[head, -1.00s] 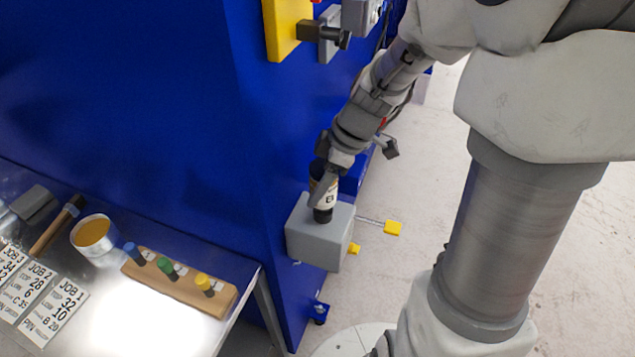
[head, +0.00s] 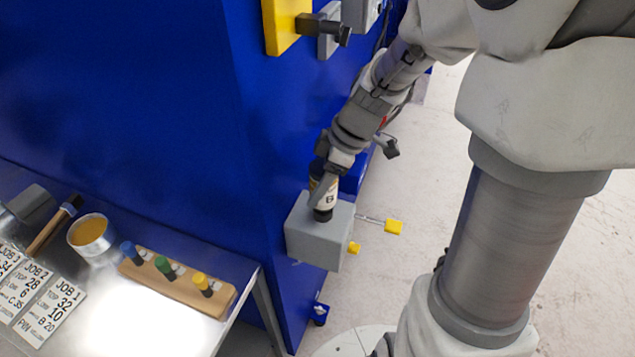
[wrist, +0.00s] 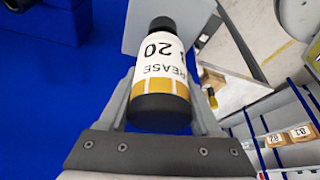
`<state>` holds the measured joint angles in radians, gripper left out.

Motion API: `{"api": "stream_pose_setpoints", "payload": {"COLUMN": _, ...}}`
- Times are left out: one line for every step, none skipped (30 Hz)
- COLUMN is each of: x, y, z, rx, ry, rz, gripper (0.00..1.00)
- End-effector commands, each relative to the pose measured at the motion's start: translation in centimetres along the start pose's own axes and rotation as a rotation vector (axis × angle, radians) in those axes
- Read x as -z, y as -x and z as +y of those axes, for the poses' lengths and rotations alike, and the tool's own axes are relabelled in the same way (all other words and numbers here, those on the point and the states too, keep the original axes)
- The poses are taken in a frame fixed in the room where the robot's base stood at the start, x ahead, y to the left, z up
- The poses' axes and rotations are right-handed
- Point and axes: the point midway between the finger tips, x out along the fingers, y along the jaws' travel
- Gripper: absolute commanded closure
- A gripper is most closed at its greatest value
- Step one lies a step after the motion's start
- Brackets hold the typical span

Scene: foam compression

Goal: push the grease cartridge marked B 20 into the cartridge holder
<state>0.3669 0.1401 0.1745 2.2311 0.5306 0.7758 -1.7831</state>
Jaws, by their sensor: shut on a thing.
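The grease cartridge (head: 326,192) is a black cylinder with a white and yellow label. In the wrist view the cartridge (wrist: 160,75) shows "20" and "GREASE". My gripper (head: 322,186) is shut on it from above, with a finger on each side. The cartridge holder (head: 318,236) is a grey box on the side of the blue cabinet; it also shows behind the cartridge in the wrist view (wrist: 190,15). The cartridge stands nearly upright with its black lower end at the holder's top. Whether that end is inside the opening or only touching it is hidden.
A rod with a yellow end (head: 393,227) sticks out right of the holder. A metal table (head: 120,310) at the left bears a wooden block (head: 180,283) with coloured pins, a cup (head: 90,235), a brush (head: 55,225) and job cards (head: 50,310).

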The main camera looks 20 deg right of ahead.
Motion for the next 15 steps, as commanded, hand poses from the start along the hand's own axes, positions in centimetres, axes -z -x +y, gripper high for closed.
{"api": "stream_pose_setpoints", "payload": {"x": -0.05, "y": -0.16, "z": 0.02, "rx": -0.001, "ry": 0.000, "rz": 0.000, "gripper": 1.00}}
{"api": "stream_pose_setpoints", "payload": {"x": -0.08, "y": -0.22, "z": 0.03, "rx": -0.001, "ry": 0.000, "rz": 0.000, "gripper": 1.00}}
{"api": "stream_pose_setpoints", "payload": {"x": -0.11, "y": -0.29, "z": 0.03, "rx": -0.001, "ry": 0.000, "rz": 0.000, "gripper": 1.00}}
{"api": "stream_pose_setpoints", "payload": {"x": -0.13, "y": -0.34, "z": 0.03, "rx": -0.001, "ry": 0.000, "rz": 0.000, "gripper": 1.00}}
{"api": "stream_pose_setpoints", "payload": {"x": -0.15, "y": -0.39, "z": 0.03, "rx": -0.001, "ry": 0.000, "rz": 0.000, "gripper": 1.00}}
{"api": "stream_pose_setpoints", "payload": {"x": -0.18, "y": -0.46, "z": 0.03, "rx": -0.001, "ry": 0.000, "rz": 0.000, "gripper": 1.00}}
{"api": "stream_pose_setpoints", "payload": {"x": -0.20, "y": -0.51, "z": 0.03, "rx": -0.001, "ry": 0.000, "rz": 0.000, "gripper": 1.00}}
{"api": "stream_pose_setpoints", "payload": {"x": -0.22, "y": -0.56, "z": 0.03, "rx": -0.001, "ry": 0.000, "rz": 0.000, "gripper": 1.00}}
{"api": "stream_pose_setpoints", "payload": {"x": -0.25, "y": -0.63, "z": 0.03, "rx": -0.001, "ry": 0.000, "rz": 0.000, "gripper": 1.00}}
{"api": "stream_pose_setpoints", "payload": {"x": -0.27, "y": -0.68, "z": 0.03, "rx": -0.001, "ry": 0.000, "rz": 0.000, "gripper": 1.00}}
{"api": "stream_pose_setpoints", "payload": {"x": -0.29, "y": -0.73, "z": 0.03, "rx": -0.001, "ry": 0.000, "rz": 0.000, "gripper": 1.00}}
{"api": "stream_pose_setpoints", "payload": {"x": -0.32, "y": -0.80, "z": 0.03, "rx": -0.001, "ry": 0.000, "rz": 0.000, "gripper": 1.00}}
{"api": "stream_pose_setpoints", "payload": {"x": -0.34, "y": -0.85, "z": 0.03, "rx": -0.001, "ry": 0.000, "rz": 0.000, "gripper": 1.00}}
{"api": "stream_pose_setpoints", "payload": {"x": -0.36, "y": -0.90, "z": 0.03, "rx": -0.001, "ry": 0.000, "rz": 0.000, "gripper": 1.00}}
{"api": "stream_pose_setpoints", "payload": {"x": -0.39, "y": -0.97, "z": 0.03, "rx": -0.001, "ry": 0.000, "rz": 0.000, "gripper": 1.00}}
